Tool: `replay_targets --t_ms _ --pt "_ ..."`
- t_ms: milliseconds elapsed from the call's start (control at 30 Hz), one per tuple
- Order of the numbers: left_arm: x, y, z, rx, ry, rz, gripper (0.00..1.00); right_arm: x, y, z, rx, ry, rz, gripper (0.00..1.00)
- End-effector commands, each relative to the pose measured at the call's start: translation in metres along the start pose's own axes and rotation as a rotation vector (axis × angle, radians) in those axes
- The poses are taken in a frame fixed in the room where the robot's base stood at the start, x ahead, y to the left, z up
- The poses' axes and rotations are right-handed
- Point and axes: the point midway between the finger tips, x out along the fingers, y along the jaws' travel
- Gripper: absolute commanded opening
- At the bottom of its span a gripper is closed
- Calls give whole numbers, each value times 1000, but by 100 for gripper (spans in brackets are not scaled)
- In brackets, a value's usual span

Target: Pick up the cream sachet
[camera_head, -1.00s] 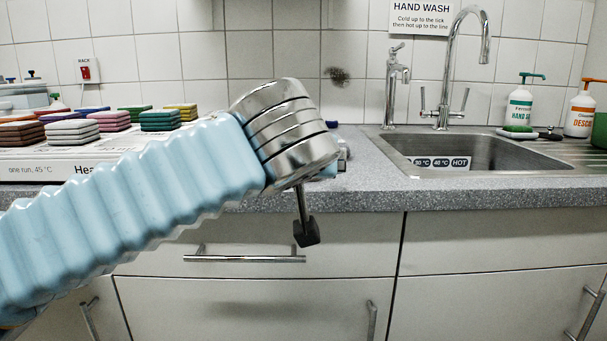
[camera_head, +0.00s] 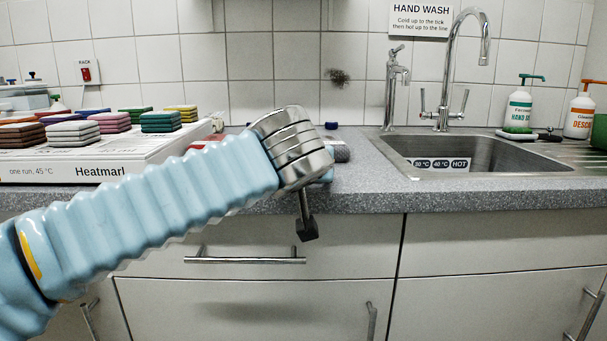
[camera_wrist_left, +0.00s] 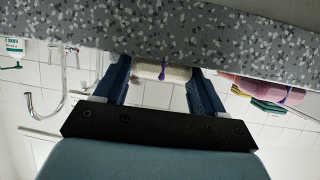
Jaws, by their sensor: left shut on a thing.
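The cream sachet (camera_wrist_left: 152,72) shows in the left wrist view as a pale strip between the two blue fingers of my left gripper (camera_wrist_left: 163,88). A small purple piece lies across its middle. My left gripper is shut on the sachet, close to the speckled grey counter (camera_wrist_left: 215,45). Part of the sachet is hidden along the counter edge in that view, so I cannot tell whether it touches the counter. In the head view my left wrist hides the fingers and the sachet. My right gripper is not in view.
A white heat-marl box (camera_head: 100,172) with several stacks of coloured pads stands at the left of the counter. The sink (camera_head: 480,150), taps and pump bottles (camera_head: 520,105) are at the right.

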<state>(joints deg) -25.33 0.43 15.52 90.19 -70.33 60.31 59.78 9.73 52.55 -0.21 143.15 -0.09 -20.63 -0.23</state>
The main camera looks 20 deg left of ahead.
Motion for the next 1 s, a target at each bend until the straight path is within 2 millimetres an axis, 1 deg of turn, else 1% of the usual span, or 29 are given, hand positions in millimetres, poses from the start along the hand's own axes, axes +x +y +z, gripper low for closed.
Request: replay_targets --t_ms 33,67,367,467,533,633,800,900,1000 --pt "0 0 0 0 0 0 44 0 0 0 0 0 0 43" --pt "0 0 0 0 0 0 41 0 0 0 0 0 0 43" --pt "-1 0 -2 0 1 0 41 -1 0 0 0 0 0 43" --pt "-4 0 -9 0 2 1 41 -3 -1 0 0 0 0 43" --pt "-8 0 -18 -2 2 2 41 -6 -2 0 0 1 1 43" --pt "-16 1 -39 -3 2 3 41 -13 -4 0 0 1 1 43" --pt "-37 1 -90 -3 2 3 41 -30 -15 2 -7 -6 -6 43" --pt "-48 1 -117 -3 1 3 41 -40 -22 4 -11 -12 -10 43" --pt "-58 1 -139 -2 1 3 41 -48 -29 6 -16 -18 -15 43"
